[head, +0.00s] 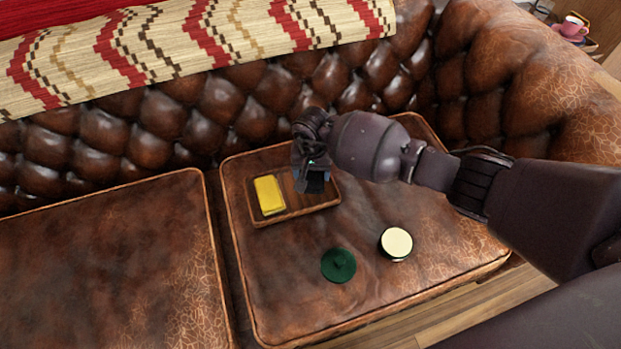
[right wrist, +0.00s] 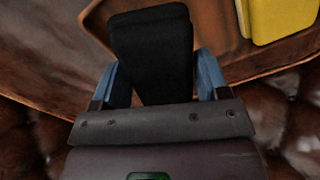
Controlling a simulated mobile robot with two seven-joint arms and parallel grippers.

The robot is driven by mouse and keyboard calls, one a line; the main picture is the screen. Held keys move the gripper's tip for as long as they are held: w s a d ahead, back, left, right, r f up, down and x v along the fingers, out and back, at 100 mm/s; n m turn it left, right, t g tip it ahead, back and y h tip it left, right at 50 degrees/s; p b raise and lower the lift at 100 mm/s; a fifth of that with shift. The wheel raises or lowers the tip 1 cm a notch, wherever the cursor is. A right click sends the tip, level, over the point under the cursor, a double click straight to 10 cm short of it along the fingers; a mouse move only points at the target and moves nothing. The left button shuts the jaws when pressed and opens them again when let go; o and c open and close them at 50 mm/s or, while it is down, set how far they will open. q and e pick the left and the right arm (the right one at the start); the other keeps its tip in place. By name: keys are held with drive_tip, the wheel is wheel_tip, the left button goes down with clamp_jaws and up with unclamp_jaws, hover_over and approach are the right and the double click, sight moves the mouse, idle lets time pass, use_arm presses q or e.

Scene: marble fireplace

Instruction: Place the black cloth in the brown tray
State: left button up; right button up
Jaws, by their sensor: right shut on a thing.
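The brown tray (head: 282,216) lies on the right seat cushion of a leather sofa; its edge also shows in the right wrist view (right wrist: 217,20). My right gripper (head: 312,172) is over the right part of the tray, pointing down. It is shut on the black cloth (right wrist: 152,50), which sits between the blue fingers. In the head view the cloth (head: 314,184) shows as a small dark patch below the fingers. I cannot tell whether the cloth touches the tray floor. My left gripper is not in view.
A yellow block (head: 269,195) lies in the left part of the tray. A green lid (head: 338,265) and a round cream-topped container (head: 396,244) stand on the cushion in front of the tray. The tufted sofa back (head: 180,130) rises behind. The left cushion (head: 110,270) is clear.

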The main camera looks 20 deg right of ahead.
sight(312, 180)
wheel_tip(312, 180, down, 4)
drive_tip(key=shift+s+f+b, duration=0.1)
drive_tip(key=shift+f+b, duration=0.05)
drive_tip(key=shift+b, duration=0.55)
drive_tip(key=shift+f, duration=0.1)
drive_tip(key=shift+r, duration=0.2)
drive_tip(key=shift+f, duration=0.15)
drive_tip(key=o, duration=0.5)
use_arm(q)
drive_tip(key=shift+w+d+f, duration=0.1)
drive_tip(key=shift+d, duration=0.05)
use_arm(e)
drive_tip(key=shift+o, duration=0.2)
